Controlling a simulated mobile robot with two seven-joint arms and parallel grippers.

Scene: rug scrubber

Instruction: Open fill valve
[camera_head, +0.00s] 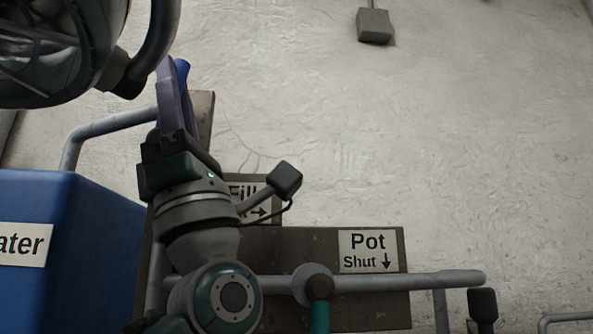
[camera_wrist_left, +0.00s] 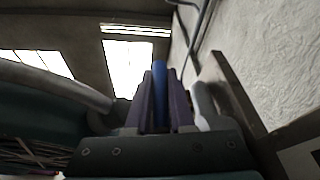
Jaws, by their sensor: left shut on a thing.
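My left gripper (camera_head: 172,70) reaches up in front of the pipework, with its purple fingers shut on the blue handle of the fill valve (camera_head: 183,69). The handle points roughly upward, and its lower part is hidden behind the fingers and wrist. The left wrist view shows the blue handle (camera_wrist_left: 160,76) between the two fingers (camera_wrist_left: 160,103). The Fill sign (camera_head: 262,207) is partly covered by my wrist; an arrow to the right shows on it. My right gripper is not in view.
A blue water tank (camera_head: 75,225) stands at left. A Pot sign (camera_head: 368,251), reading "Shut" with a down arrow, is on the brown board. Below runs a grey pipe (camera_head: 420,282) with a teal lever (camera_head: 320,317) pointing down. A dark rounded thing (camera_head: 45,50) fills the upper left.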

